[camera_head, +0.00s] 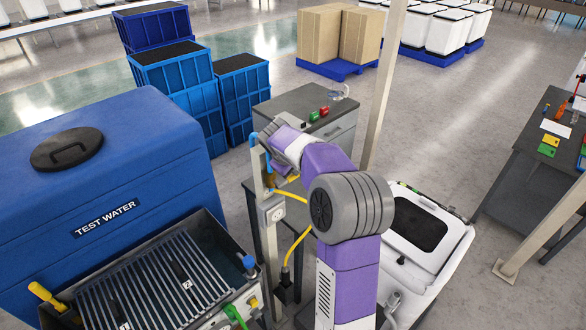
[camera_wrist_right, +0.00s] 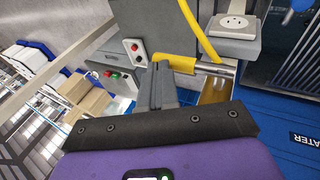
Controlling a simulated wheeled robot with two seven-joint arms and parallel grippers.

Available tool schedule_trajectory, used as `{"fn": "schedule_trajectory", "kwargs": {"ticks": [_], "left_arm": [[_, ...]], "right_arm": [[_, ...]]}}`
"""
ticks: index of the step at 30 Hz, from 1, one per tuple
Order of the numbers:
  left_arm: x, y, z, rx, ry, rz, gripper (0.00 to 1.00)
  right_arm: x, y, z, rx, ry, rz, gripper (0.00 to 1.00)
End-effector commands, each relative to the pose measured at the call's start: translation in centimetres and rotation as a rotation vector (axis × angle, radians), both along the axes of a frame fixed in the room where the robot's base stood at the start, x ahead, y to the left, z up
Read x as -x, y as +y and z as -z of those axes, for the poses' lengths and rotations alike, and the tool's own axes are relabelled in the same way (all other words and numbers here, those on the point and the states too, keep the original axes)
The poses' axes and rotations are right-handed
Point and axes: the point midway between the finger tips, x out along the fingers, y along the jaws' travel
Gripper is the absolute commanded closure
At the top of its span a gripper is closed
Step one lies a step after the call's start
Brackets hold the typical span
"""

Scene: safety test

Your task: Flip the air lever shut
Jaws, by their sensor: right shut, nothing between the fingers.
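My right gripper (camera_wrist_right: 161,72) is shut and empty in the right wrist view, with its two grey fingers together. The fingertips are close to a yellow lever-like piece (camera_wrist_right: 178,63) beside a metal fitting (camera_wrist_right: 217,68); I cannot tell whether they touch it. A yellow hose (camera_wrist_right: 197,25) curves down behind that fitting. In the head view my right arm reaches to the top of a pale post (camera_head: 258,175), and the hand hides most of the lever area. My left gripper is not in view.
A blue test-water tank (camera_head: 150,165) and a ribbed metal tray (camera_head: 160,285) stand left of the post. A grey cabinet (camera_head: 335,125) with red and green items is behind the hand. A yellow cable (camera_head: 297,240) hangs by the post. A white bin (camera_head: 440,240) is at right.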

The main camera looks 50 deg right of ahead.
Motion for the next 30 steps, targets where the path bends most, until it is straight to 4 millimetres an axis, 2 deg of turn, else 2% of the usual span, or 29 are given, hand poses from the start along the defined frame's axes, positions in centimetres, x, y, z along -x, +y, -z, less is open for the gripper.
{"fn": "schedule_trajectory", "kwargs": {"ticks": [10, 14, 17, 21, 30], "left_arm": [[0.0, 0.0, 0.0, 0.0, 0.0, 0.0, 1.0], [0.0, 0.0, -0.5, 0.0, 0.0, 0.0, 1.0], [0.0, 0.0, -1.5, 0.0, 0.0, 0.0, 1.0], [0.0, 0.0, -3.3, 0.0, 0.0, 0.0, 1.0], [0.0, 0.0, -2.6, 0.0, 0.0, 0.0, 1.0]], "right_arm": [[0.2, -0.1, 0.3, 0.0, 0.008, 0.003, 1.0], [0.3, -0.1, -0.4, 0.0, 0.008, 0.003, 1.0], [0.3, 0.1, -1.8, 0.001, 0.005, 0.002, 1.0], [0.5, 0.3, -4.6, 0.002, -0.001, -0.002, 1.0], [1.7, 0.4, -10.9, 0.002, -0.004, -0.003, 1.0]]}}
